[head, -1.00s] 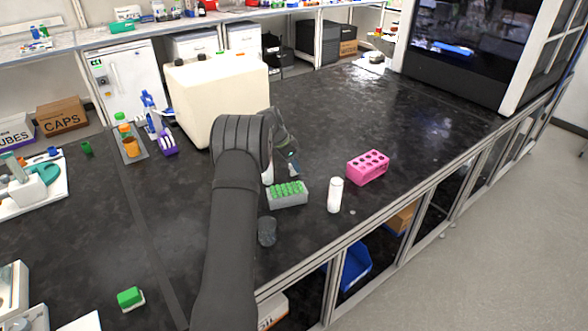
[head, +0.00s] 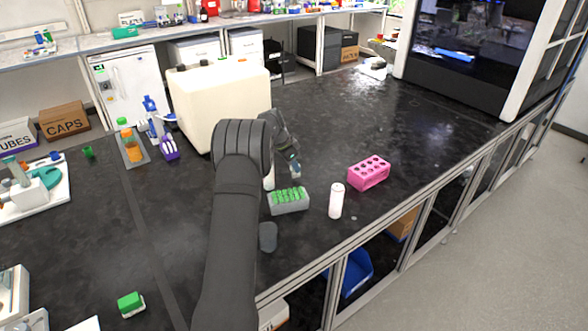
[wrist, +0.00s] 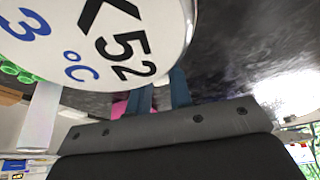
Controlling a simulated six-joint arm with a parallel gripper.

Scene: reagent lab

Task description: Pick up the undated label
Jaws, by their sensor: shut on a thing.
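My gripper (head: 294,166) is over the black bench, just behind the rack of green-capped tubes (head: 288,200). In the wrist view its two blue fingers (wrist: 160,94) are partly hidden by a large white round label (wrist: 95,40). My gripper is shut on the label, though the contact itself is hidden. In the head view the label is too small to make out.
A white bottle (head: 336,200) and a pink rack (head: 369,172) stand right of the tube rack. A grey cup (head: 268,237) is near the front edge. A large cream container (head: 215,100) stands behind my arm.

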